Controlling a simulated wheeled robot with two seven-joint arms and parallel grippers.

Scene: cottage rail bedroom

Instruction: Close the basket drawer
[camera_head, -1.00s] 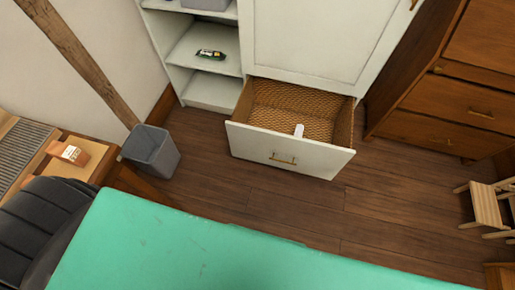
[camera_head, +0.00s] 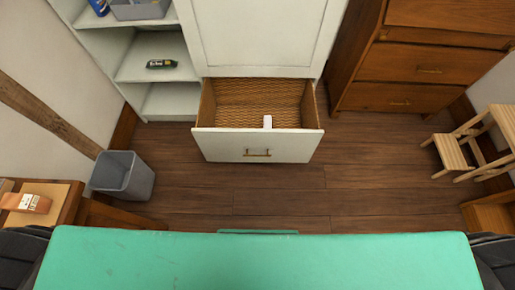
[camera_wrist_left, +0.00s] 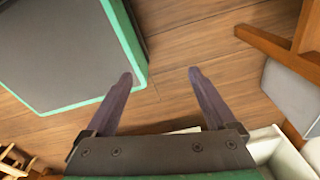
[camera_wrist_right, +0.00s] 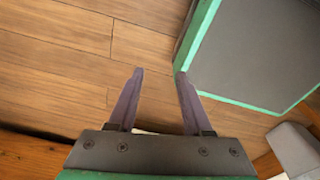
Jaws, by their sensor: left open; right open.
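The basket drawer (camera_head: 258,147) is pulled out at the bottom of the white cabinet (camera_head: 262,40). It has a white front with a brass handle (camera_head: 257,153) and a woven tan inside. A small white object (camera_head: 267,121) is in it. My left gripper (camera_wrist_left: 160,76) is open and empty above the floor in the left wrist view; a white edge, perhaps the drawer, shows at the lower right there. My right gripper (camera_wrist_right: 158,74) is open and empty above the floor in the right wrist view. Neither gripper shows in the head view.
A grey bin (camera_head: 124,175) stands on the left, beside a small wooden table (camera_head: 66,199). A brown dresser (camera_head: 410,70) stands right of the cabinet, and a wooden step stool (camera_head: 452,150) is at the far right. The floor (camera_head: 280,193) before the drawer is clear.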

